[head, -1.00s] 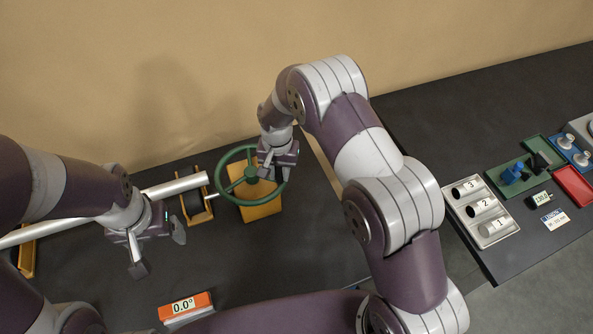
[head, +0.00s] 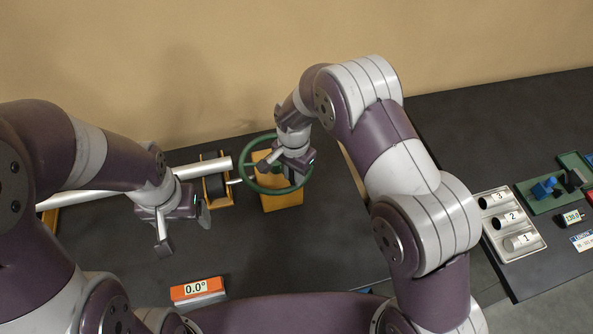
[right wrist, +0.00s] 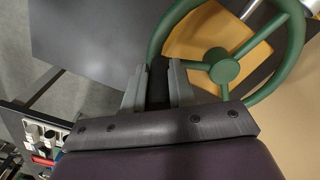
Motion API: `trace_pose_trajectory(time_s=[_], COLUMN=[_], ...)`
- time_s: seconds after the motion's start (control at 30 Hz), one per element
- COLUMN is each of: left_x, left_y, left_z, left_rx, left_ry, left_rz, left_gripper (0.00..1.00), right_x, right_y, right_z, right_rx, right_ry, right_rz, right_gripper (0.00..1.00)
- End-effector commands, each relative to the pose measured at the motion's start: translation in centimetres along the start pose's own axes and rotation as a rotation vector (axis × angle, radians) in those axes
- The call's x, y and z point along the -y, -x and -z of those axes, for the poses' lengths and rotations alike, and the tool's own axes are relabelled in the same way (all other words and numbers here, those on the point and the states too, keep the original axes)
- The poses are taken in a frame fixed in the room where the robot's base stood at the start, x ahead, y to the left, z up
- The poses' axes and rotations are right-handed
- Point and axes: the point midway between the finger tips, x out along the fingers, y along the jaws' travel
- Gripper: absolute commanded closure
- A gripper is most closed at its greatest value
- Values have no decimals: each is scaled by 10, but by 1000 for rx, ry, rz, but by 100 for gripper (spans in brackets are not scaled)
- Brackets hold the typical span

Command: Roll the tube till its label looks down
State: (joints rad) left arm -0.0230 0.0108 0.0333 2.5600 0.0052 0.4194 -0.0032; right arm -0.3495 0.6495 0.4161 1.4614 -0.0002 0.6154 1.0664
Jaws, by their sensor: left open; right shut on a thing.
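The tube (head: 85,198) is a long pale grey cylinder lying across the left of the bench, partly hidden behind my left arm. I see no label on its visible part. Its right end lies over a black roller (head: 215,187) in a yellow frame. A green handwheel (head: 250,178) stands at a yellow block just right of it; it also shows in the right wrist view (right wrist: 223,67). My left gripper (head: 184,232) is open and empty, on the near side of the tube.
An orange-topped display (head: 197,290) reading 0.0° stands at the front of the bench. A grey tray (head: 512,222) with numbered wells, a green tray (head: 545,200) and small items lie at the right. The dark bench between the wheel and display is clear.

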Motion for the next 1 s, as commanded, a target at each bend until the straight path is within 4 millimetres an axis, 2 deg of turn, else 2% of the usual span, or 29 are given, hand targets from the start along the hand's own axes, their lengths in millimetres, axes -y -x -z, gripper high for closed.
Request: trace_pose_trajectory(time_s=[0.33,0.37,0.4,0.43,0.77,0.87,1.0], left_x=[0,0,0,0,0,0,0], left_y=[1,1,1,1,-2,-11,-25], left_z=[0,0,0,0,0,-1,-3], left_rx=[0,0,0,0,0,0,0], left_ry=[0,0,0,0,0,0,0], left_rz=[0,0,0,0,0,0,0], left_gripper=[22,22,22,22,22,22,22], right_x=[2,2,2,2,1,2,2], right_y=[3,3,3,3,5,19,57], right_z=[0,0,0,0,0,0,0], right_rx=[-3,-3,-3,-2,-2,-4,-5], right_ry=[3,3,3,3,2,2,2], right_rz=[5,6,5,5,4,6,9], right_gripper=[100,69,56,51,51,51,51])
